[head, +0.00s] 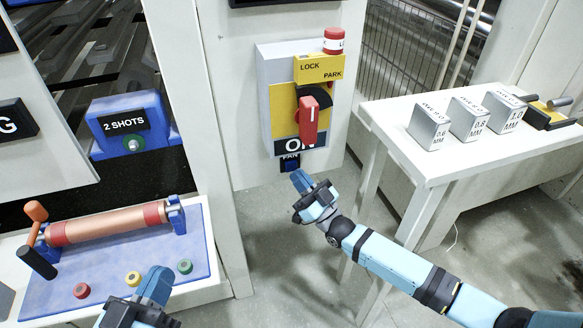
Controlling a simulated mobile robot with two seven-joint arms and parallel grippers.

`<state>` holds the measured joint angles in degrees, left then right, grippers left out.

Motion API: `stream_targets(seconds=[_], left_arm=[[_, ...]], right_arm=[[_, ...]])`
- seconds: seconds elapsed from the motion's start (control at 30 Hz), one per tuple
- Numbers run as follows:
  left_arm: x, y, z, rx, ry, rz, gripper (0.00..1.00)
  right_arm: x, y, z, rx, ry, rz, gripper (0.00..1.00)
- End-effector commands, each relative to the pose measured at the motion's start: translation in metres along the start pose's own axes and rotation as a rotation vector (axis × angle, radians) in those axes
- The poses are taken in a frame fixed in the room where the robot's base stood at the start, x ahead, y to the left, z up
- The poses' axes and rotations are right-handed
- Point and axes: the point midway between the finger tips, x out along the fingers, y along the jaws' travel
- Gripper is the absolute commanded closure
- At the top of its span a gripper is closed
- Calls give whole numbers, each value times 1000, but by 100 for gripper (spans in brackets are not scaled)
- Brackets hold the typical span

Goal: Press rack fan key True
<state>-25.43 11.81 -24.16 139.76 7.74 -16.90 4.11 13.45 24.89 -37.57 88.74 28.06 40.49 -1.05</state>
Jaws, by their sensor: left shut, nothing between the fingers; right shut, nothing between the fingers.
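The fan key (289,163) is a small dark blue block with a "FAN" label. It sits on the white panel just below the grey and yellow switch box (280,95). My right gripper (300,180) is shut and empty, its tips just below and slightly right of the fan key in the picture. I cannot tell whether they touch it. The key's lower part is hard to make out. My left gripper (157,281) is shut and empty at the bottom left, in front of the blue roller base.
The switch box carries a red lever (309,120) and a red-topped cylinder (334,40). A white table (400,130) with labelled metal blocks stands at right. At left, a copper roller (110,222) and coloured buttons sit on a blue base (60,290). Grey floor lies between.

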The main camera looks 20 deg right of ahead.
Motion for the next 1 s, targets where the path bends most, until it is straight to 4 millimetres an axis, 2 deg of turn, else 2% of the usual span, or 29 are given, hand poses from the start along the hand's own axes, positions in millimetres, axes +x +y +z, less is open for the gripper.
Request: stream_targets(seconds=[1.0], left_arm=[[0,-1,3,1,0,0,100]], right_arm=[[7,5,5,0,0,0,100]])
